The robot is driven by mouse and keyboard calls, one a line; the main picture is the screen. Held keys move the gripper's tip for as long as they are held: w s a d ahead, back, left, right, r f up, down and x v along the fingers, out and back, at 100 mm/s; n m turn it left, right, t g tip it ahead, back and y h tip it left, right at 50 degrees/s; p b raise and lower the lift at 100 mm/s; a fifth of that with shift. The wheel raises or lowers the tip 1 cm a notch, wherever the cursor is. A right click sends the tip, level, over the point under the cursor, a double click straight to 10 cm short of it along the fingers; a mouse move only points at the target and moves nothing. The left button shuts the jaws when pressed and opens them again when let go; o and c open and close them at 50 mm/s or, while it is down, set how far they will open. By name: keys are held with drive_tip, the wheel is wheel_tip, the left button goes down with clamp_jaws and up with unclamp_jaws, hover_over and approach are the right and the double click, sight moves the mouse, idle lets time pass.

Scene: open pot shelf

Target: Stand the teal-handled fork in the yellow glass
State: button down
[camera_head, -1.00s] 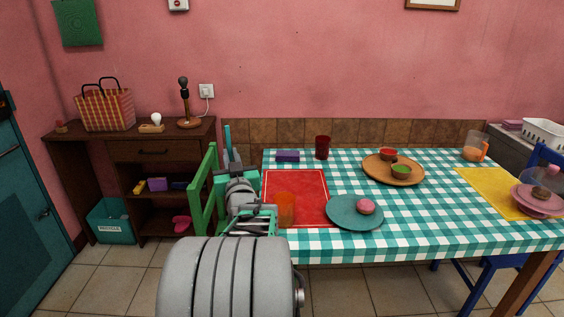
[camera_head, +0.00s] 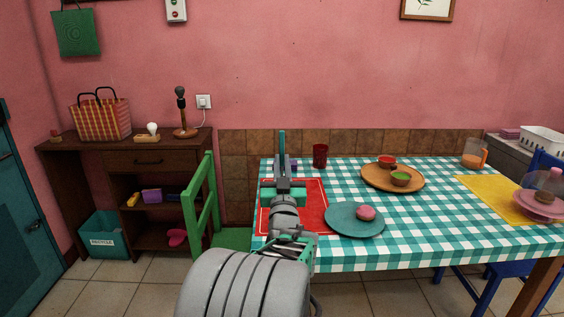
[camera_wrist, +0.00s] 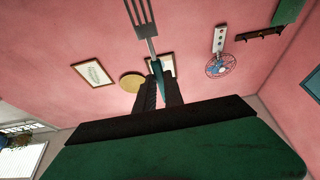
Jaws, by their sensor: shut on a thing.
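My gripper (camera_head: 283,168) is shut on the teal-handled fork (camera_head: 282,144). In the head view the teal handle stands upright above the jaws; its lower part is hidden by my gripper. In the wrist view my gripper (camera_wrist: 159,85) grips the teal handle, and the fork's metal tines (camera_wrist: 141,18) reach to the top edge, free of contact there. My gripper is in front of the red mat at the table's left. The orange-yellow glass, seen earlier on that mat's front edge, is hidden now, apparently behind my arm.
The red mat (camera_head: 312,198) lies under my arm's outline. A teal plate (camera_head: 343,225) with a pink item is right of it. A dark red cup (camera_head: 320,156) stands behind. A wooden board (camera_head: 378,182) holds small bowls. A green chair (camera_head: 203,200) stands left of the table.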

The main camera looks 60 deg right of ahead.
wheel_tip(320, 180, down, 9)
drive_tip(key=b, duration=0.9)
drive_tip(key=shift+f, duration=0.15)
drive_tip(key=c, duration=1.4)
unclamp_jaws()
drive_tip(key=shift+o, duration=0.2)
drive_tip(key=b+v, duration=0.2)
drive_tip(key=v, duration=0.6)
drive_tip(key=shift+d, duration=0.1)
